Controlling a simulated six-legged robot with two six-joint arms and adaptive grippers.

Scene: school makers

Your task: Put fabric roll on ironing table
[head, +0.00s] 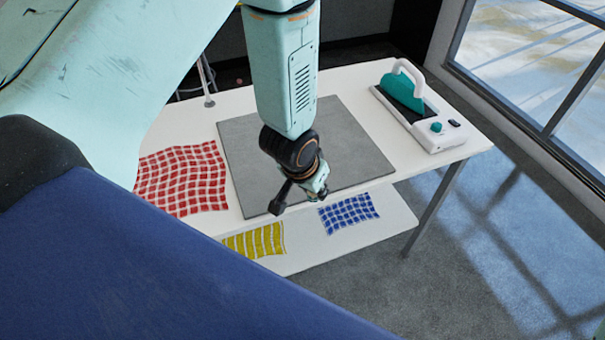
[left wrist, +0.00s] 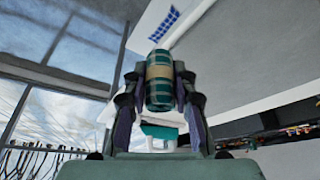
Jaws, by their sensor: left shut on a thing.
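The fabric roll (left wrist: 159,88) is dark green with a tan band around its middle. In the left wrist view it sits between the two fingers of my left gripper (left wrist: 158,78), which is shut on it. In the head view my left gripper (head: 300,195) hangs above the front part of the ironing table, and the roll cannot be made out there. The ironing table (head: 465,146) has a white top with a grey pad (head: 345,150) in its middle. I cannot tell the exact height of the gripper above it. My right gripper is not in view.
A teal and white iron on its base (head: 418,105) stands at the table's right end. A red checked cloth (head: 185,180) lies on the left. Yellow (head: 258,241) and blue (head: 348,212) cloths lie on the lower shelf (head: 385,228). Much of the pad is bare. Windows stand at right.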

